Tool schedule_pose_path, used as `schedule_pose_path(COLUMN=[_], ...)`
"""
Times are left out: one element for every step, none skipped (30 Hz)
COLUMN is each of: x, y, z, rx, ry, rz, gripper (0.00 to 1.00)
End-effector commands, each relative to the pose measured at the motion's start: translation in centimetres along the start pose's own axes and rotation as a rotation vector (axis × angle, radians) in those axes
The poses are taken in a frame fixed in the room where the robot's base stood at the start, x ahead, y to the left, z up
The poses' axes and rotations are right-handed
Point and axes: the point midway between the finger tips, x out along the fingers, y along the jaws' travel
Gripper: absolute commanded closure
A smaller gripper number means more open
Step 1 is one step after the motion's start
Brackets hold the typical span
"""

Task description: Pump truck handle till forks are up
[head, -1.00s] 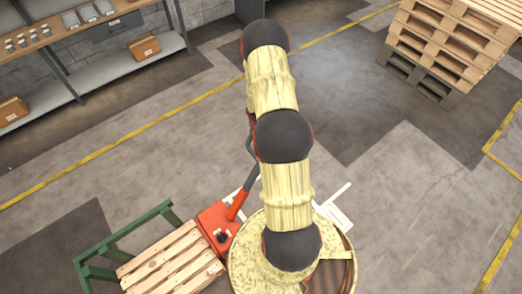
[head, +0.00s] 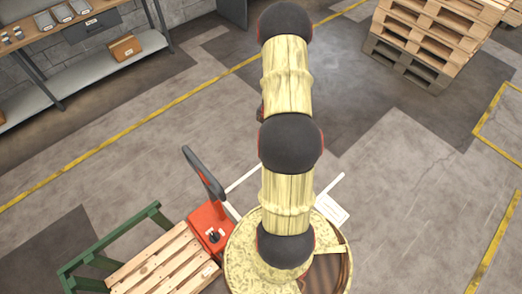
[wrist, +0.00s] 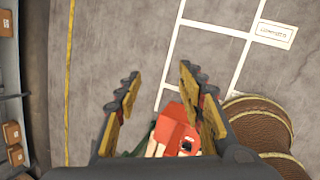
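The red pallet truck (head: 209,217) stands at lower left in the head view, beside my base. Its dark looped handle (head: 203,172) rises above the red body, leaning up and left. The forks are hidden under a wooden pallet (head: 160,265), so their height cannot be told. In the wrist view the red truck body (wrist: 175,126) shows low between my fingers; I cannot make out the handle there. My gripper (wrist: 158,78) is open, with floor showing between its fingers and nothing held. In the head view my arm hides the gripper.
A green frame (head: 110,240) stands by the pallet. A workbench with shelves (head: 90,75) is at upper left, stacked pallets (head: 425,45) at upper right. White floor lines and a label (wrist: 274,34) lie beside the truck. The floor on the right is clear.

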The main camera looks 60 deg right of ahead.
Motion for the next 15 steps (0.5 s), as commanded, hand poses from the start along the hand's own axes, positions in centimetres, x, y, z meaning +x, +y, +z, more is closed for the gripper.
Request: schedule_pose_path(x=[1.5,1.8,2.0,2.2,2.2,2.2,2.1,2.0,1.7,1.5,1.1,0.7,0.3,-0.1,-0.6], y=[-1.6,-2.1,-2.7,-3.2,-3.6,-4.1,-4.5,-4.9,-5.4,-5.8,-6.1,-6.5,-6.8,-7.0,-7.4], z=[0.5,0.8,1.0,1.0,1.0,0.8,0.6,0.3,-0.2,-0.7,-1.2,-1.9,-2.4,-2.9,-3.6], rx=[-0.038,-0.071,-0.116,-0.149,-0.181,-0.225,-0.256,-0.286,-0.326,-0.353,-0.379,-0.411,-0.431,-0.451,-0.472], ry=[-0.015,-0.023,-0.033,-0.041,-0.047,-0.057,-0.064,-0.07,-0.079,-0.084,-0.089,-0.095,-0.101,-0.106,-0.111], rz=[0.055,0.096,0.15,0.192,0.234,0.291,0.333,0.377,0.434,0.476,0.517,0.569,0.605,0.64,0.682], gripper=[0.61,0.61,0.61,0.61,0.61,0.61,0.61,0.61,0.61,0.61,0.61,0.61,0.61,0.61,0.61])
